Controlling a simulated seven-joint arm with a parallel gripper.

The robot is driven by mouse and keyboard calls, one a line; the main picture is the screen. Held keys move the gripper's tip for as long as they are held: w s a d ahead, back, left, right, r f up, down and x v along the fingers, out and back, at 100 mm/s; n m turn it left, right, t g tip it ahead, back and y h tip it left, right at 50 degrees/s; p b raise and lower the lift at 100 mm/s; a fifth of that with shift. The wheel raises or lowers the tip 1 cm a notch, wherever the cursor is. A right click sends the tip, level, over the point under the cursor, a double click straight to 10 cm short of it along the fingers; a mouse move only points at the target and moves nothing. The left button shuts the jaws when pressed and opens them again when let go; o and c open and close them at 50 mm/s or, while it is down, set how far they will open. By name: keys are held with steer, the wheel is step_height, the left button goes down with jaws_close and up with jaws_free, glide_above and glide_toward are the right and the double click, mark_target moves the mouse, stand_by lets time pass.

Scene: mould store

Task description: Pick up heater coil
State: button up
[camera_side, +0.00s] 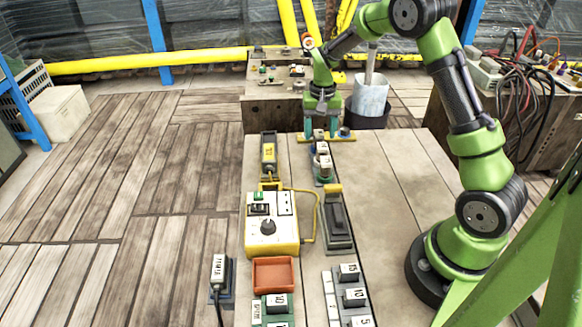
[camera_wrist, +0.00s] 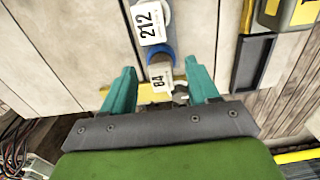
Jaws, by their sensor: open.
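My gripper (camera_side: 320,134) is low over the far end of the table, above a row of small tagged parts. Its teal fingers (camera_wrist: 161,90) stand apart in the wrist view. Between them is a white tag (camera_wrist: 161,77) marked 84, with a small dark metallic part (camera_wrist: 181,95) beside it, partly hidden by the gripper. I cannot tell for sure that this part is the heater coil. A second white tag (camera_wrist: 151,23) marked 212 is just beyond, next to a blue rounded holder (camera_wrist: 158,51).
A yellow-labelled device (camera_side: 268,154) and a cream control box (camera_side: 263,238) with a yellow cable stand left of the row. A grey holder (camera_side: 339,234), an orange tray (camera_side: 273,275) and numbered blocks (camera_side: 354,297) are nearer. The table's right side (camera_side: 388,180) is clear.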

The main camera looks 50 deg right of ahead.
steer(key=shift+f, duration=1.35)
jaws_close()
